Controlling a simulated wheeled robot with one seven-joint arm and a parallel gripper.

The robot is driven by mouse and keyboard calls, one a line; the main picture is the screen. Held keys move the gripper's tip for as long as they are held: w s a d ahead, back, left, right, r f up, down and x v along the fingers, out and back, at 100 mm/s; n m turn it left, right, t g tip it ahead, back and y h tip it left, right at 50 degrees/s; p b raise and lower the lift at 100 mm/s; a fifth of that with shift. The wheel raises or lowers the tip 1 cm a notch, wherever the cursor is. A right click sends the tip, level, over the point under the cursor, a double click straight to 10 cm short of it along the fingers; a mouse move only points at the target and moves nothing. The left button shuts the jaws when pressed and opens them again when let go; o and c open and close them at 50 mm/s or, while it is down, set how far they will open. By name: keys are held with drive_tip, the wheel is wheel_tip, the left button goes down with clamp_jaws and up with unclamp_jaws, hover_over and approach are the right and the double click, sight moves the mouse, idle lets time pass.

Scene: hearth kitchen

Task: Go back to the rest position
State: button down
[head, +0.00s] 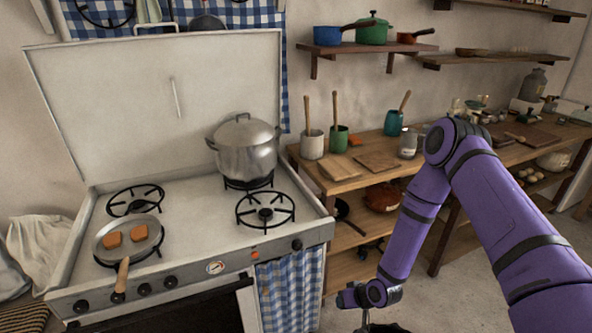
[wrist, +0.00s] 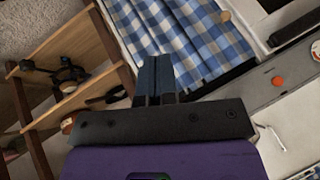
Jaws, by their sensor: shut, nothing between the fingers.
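My gripper (wrist: 156,80) shows in the wrist view with its two dark fingers together and nothing between them. It points toward the blue and white checked curtain (wrist: 175,35) on the stove's front. In the head view my purple arm reaches down at the right, and the gripper is mostly cut off by the bottom edge. The stove (head: 185,200) stands to the left of my arm, with its lid raised.
A pan (head: 128,238) with two orange-brown pieces sits on the front left burner. A lidded pot (head: 243,150) stands on the back right burner. A wooden counter (head: 375,180) with jars and boards is behind my arm. Open floor (head: 420,300) lies below.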

drive_tip(key=w+d+r+h, duration=0.15)
drive_tip(key=d+r, duration=0.25)
drive_tip(key=r, duration=0.9)
drive_tip(key=w+d+r+h, duration=0.15)
drive_tip(key=d+r, duration=0.25)
drive_tip(key=r, duration=0.8)
drive_tip(key=w+d+r+h, duration=0.15)
drive_tip(key=d+r, duration=0.25)
drive_tip(key=r, duration=0.9)
drive_tip(key=s+d+r+m+t+h, duration=0.1)
drive_tip(key=s+d+r+m+h, duration=0.15)
drive_tip(key=s+r, duration=1.7)
drive_tip(key=s, duration=0.3)
drive_tip(key=s+d+r, duration=0.1)
drive_tip(key=s+r, duration=0.3)
drive_tip(key=s, duration=0.4)
drive_tip(key=shift+s+y, duration=0.2)
drive_tip(key=shift+y, duration=0.2)
